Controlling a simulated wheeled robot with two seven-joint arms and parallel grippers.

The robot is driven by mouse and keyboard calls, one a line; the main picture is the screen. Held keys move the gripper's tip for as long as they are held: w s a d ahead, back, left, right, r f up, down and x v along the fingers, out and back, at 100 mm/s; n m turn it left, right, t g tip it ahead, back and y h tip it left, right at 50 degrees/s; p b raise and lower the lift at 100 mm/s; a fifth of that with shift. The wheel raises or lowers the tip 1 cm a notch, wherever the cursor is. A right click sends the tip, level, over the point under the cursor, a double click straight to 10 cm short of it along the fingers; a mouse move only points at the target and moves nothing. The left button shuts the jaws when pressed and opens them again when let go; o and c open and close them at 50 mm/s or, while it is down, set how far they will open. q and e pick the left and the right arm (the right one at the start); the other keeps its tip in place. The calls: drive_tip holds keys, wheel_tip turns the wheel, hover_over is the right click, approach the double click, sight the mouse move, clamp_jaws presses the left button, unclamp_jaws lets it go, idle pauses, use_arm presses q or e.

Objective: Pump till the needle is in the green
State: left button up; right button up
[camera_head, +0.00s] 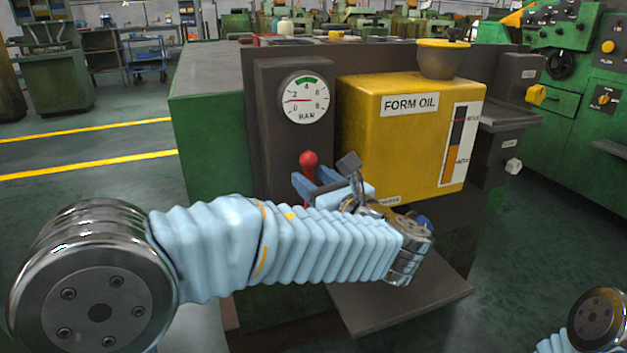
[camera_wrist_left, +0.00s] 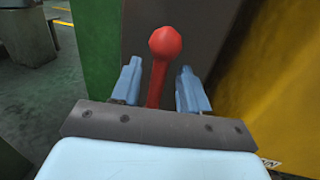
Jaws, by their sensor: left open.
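The pressure gauge (camera_head: 305,98), marked BAR, is on a dark panel of the green machine. Its red needle points left, between 0 and 2, and its green band is at the top near 4. The pump lever with a red ball knob (camera_head: 309,159) stands upright below the gauge. My left gripper (camera_head: 315,184) is open around the lever, one blue finger on each side. In the left wrist view the red knob (camera_wrist_left: 165,43) rises above the fingertips, with gaps between the rod and both fingers. My right gripper is out of view.
A yellow FORM OIL tank (camera_head: 410,130) with a level scale stands just right of the gauge panel. A tray (camera_head: 400,305) juts out low in front. Another green machine (camera_head: 590,140) stands at the right.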

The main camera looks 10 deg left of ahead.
use_arm(q)
drive_tip(key=shift+w+a, duration=0.2)
drive_tip(key=shift+w, duration=0.05)
clamp_jaws()
idle(0.4)
